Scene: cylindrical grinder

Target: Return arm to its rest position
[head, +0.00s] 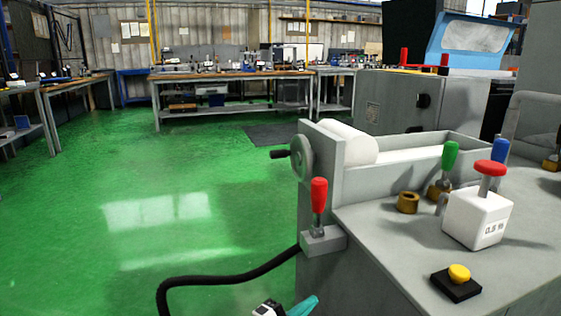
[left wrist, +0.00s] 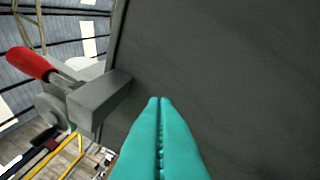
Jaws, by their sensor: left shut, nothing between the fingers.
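My left gripper (head: 300,305) shows only as a teal fingertip and a bit of dark and white body at the bottom edge of the head view, in front of and below the grinder's near left corner. In the left wrist view its two teal fingers (left wrist: 159,105) are pressed together with nothing between them. They point along a dark grey panel. The red-handled lever (head: 319,195) stands upright on a small grey block at the grinder's left side; its red handle (left wrist: 32,64) also shows in the left wrist view, apart from the fingers. My right gripper is out of view.
The grey grinder (head: 375,250) fills the right side, with a handwheel (head: 302,158), a white block with a red knob (head: 477,218) and a yellow button (head: 459,273). A black cable (head: 215,281) loops left of it. Green floor on the left is clear; workbenches stand behind.

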